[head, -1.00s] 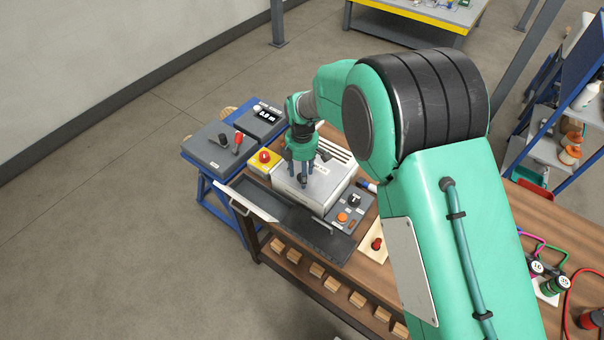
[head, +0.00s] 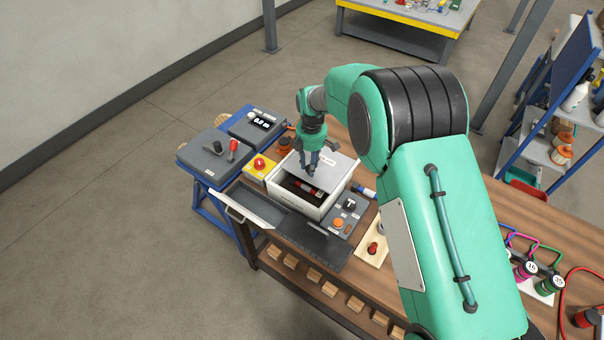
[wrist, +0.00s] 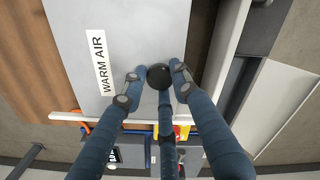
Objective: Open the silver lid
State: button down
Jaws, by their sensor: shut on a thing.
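The silver lid (head: 341,170) is a flat plate displaced toward the back of its pale box (head: 291,201), so the front of the box is uncovered. It fills the upper middle of the wrist view (wrist: 150,28), with a "WARM AIR" label. My gripper (head: 312,169) is above the lid. In the wrist view my gripper (wrist: 157,84) has its fingers closed around the lid's round black knob (wrist: 159,76). A red and black item (head: 304,188) lies inside the box. I cannot tell whether the lid still touches the box rim.
A yellow box with a red button (head: 259,164) stands left of the pale box. A grey panel with an orange button (head: 338,223) is at its right. Wooden blocks line the bench front.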

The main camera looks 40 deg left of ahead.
aim_at(321, 160)
jog(key=w, duration=0.7)
jog(key=shift+w, duration=0.35)
jog(key=c, duration=1.3)
grip_release()
jog(key=shift+c, duration=0.2)
jog(key=shift+r, duration=0.1)
notch_tip(321, 160, up, 12)
